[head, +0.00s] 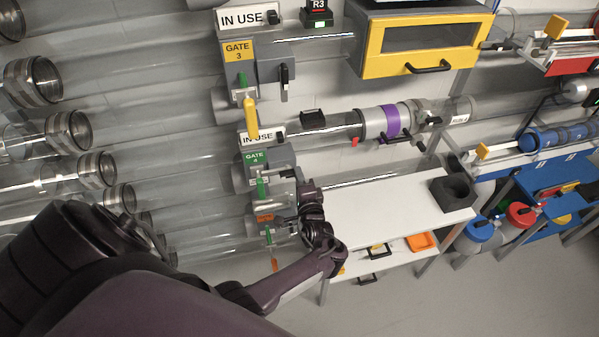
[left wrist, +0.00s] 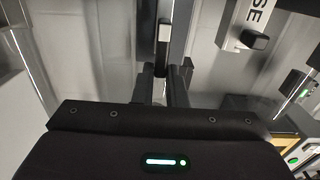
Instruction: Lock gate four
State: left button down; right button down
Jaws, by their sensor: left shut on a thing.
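Gate four (head: 279,160) is a grey housing with a green "GATE 4" label on a clear tube, below gate three in the head view. An "IN USE" sign (head: 262,136) sits on top of it. A green handle with a pale bar (head: 262,190) shows at its front. My left gripper (head: 297,176) is at the right side of this housing. In the left wrist view its fingers (left wrist: 162,82) are shut on a dark lever (left wrist: 163,58) with a pale block above. The head view mostly hides this lever behind the gripper. My right gripper is not in view.
Gate three (head: 240,55) stands above, with a yellow handle (head: 250,118) hanging close over gate four. A white bench (head: 400,205) with a black block (head: 452,192) lies to the right. A yellow cabinet (head: 440,42) is above. Several clear tubes run left.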

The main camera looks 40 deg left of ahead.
pick_arm(q)
jog(key=shift+w+a+r, duration=0.1)
jog(key=shift+a+r, duration=0.1)
dwell(0.4)
jog(key=c, duration=1.7)
grip_release()
jog(key=shift+o, duration=1.2)
jog(key=shift+f, duration=0.2)
jog(key=v, duration=0.7)
jog(key=shift+s+d+b, duration=0.25)
jog(key=shift+s+b, duration=0.05)
jog(key=shift+b, duration=0.1)
